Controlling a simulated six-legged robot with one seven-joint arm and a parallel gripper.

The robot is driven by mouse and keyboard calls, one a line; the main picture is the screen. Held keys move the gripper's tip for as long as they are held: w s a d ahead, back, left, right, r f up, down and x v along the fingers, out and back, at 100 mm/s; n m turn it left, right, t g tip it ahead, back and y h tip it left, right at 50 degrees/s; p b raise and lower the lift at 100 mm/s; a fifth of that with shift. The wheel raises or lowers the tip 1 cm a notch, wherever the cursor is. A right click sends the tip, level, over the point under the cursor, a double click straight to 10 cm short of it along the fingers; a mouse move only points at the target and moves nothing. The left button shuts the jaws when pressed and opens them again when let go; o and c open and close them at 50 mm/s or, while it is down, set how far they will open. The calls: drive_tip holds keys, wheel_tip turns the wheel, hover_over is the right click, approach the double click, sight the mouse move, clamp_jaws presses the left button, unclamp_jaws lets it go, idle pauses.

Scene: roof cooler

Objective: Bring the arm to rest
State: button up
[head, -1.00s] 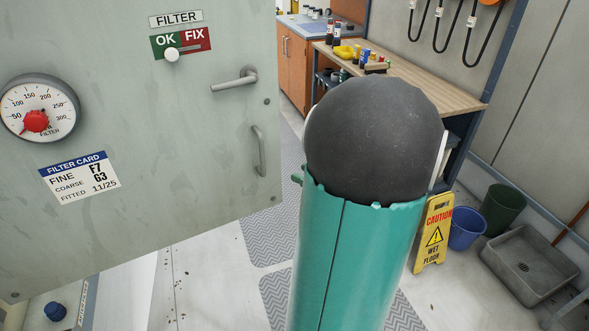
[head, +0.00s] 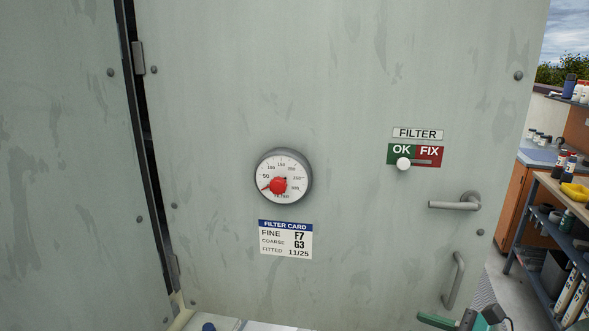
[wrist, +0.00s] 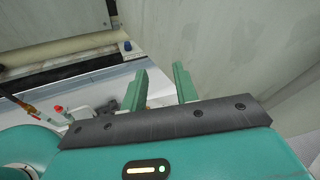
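My gripper (wrist: 161,76) shows in the wrist view with its two green fingers apart and nothing between them. A pale cabinet door lies beyond the fingers. In the head view only a small green and dark part of my arm shows at the bottom right edge, low in front of the door (head: 350,80). The rest of the arm is out of that view.
The door carries a round gauge (head: 283,177), a filter card (head: 285,240), an OK/FIX slider (head: 403,164) on OK and a lever handle (head: 455,204). A workbench (head: 560,195) with bottles stands at the right. A gap runs along the door's hinge side.

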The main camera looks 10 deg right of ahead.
drive_tip(key=s+a+r+n+g+h, duration=0.1)
drive_tip(key=s+a+n+g+h, duration=0.1)
drive_tip(key=a+n, duration=0.8)
drive_tip(key=s+a+r+n+g+h, duration=0.2)
drive_tip(key=a+n+g+h, duration=0.3)
drive_tip(key=a+n, duration=0.4)
drive_tip(key=n, duration=0.7)
drive_tip(key=shift+a+r+n, duration=0.25)
drive_tip(key=shift+a+n, duration=0.05)
drive_tip(key=shift+a, duration=0.05)
drive_tip(key=shift+d, duration=0.2)
